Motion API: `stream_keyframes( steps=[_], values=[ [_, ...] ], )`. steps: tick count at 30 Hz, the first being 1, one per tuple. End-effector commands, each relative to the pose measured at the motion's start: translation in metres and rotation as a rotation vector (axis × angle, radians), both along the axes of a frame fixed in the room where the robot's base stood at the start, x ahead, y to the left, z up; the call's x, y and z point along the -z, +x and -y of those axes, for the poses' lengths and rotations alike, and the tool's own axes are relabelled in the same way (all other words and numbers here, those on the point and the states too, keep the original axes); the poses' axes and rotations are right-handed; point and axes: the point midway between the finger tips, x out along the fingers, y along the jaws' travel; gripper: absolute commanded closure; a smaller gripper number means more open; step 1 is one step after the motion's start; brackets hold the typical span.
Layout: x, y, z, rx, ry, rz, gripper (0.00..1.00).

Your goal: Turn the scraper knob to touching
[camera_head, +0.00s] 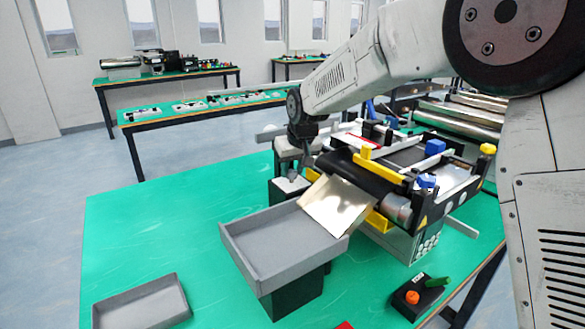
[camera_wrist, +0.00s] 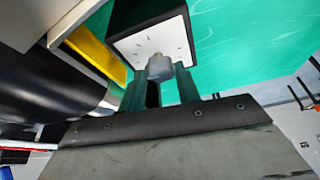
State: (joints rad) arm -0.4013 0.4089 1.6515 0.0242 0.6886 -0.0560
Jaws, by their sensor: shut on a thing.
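The scraper knob (camera_wrist: 159,67) is a small grey knob in the wrist view. It stands on the white dial face (camera_wrist: 172,40) of a black box, with small dark tick marks around it. My gripper (camera_wrist: 161,76) is shut on the knob, one dark green finger on each side. In the head view my gripper (camera_head: 300,163) reaches down over the white-topped box (camera_head: 290,185) beside the conveyor's left end. The knob is hidden there by the fingers. I cannot read the knob's pointer or any labels on the dial. I cannot tell whether the scraper touches the belt.
The black conveyor belt (camera_head: 366,178) with yellow side parts lies right of the gripper. A metal chute plate (camera_head: 335,206) slopes into a grey tray (camera_head: 285,248). Another grey tray (camera_head: 142,304) sits front left. A control box (camera_head: 419,298) stands front right. The green table is clear at left.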

Motion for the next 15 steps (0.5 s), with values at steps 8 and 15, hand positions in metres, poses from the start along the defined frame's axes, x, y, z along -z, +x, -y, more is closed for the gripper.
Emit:
stream_keyframes(
  steps=[8,15],
  values=[
    [-0.0002,0.0007,0.0016,-0.122,0.0,-0.001,0.9],
    [-0.0005,0.0024,0.0034,-0.327,0.001,0.0,0.9]
  ],
)
